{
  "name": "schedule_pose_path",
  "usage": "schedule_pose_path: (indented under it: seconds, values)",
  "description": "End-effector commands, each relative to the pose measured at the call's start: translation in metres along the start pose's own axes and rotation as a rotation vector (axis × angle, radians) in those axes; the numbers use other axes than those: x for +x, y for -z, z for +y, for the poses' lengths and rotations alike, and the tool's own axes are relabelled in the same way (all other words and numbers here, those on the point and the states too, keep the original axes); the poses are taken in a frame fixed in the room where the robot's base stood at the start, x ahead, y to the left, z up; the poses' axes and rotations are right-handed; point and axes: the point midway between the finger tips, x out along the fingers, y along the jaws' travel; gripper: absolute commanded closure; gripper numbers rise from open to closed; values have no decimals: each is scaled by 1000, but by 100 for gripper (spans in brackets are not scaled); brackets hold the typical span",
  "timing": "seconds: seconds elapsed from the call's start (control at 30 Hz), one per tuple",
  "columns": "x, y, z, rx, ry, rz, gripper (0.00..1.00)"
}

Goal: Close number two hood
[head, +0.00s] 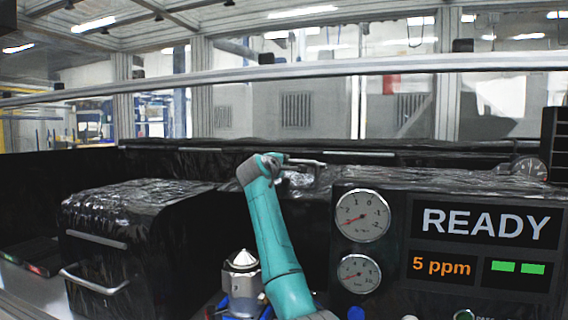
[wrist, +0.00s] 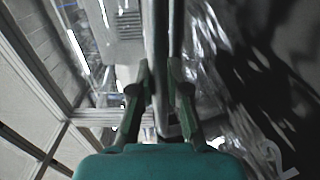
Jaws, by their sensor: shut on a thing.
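My gripper (wrist: 160,78) is shut on a pale bar-like handle (wrist: 161,30), which runs between its two fingers in the wrist view. Beside it is a dark, crinkled, shiny hood surface (wrist: 205,75) with a pale numeral 2 on it at the lower right. In the head view my teal arm reaches up and away to the handle (head: 308,162) at the far edge of the dark hood (head: 318,178). My arm hides part of this hood, and the fingers are too small to make out there. How far the hood stands open is hard to tell.
Another black, crinkled hood (head: 125,210) with a metal handle (head: 92,281) stands at left. A silver cone-topped part (head: 241,264) stands close left of my arm. A panel (head: 484,235) reading READY and 5 ppm, with dial gauges (head: 359,215), stands at right.

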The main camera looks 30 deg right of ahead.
Motion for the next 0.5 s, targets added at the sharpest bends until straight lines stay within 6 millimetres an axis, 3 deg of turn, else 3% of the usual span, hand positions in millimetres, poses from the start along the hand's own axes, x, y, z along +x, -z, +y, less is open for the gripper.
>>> schedule_pose_path:
  seconds: [0.27, 0.5]
  values:
    - [-26, 1, 1, -1, -60, 1, 100]
    - [-74, 2, 3, 0, -172, 4, 100]
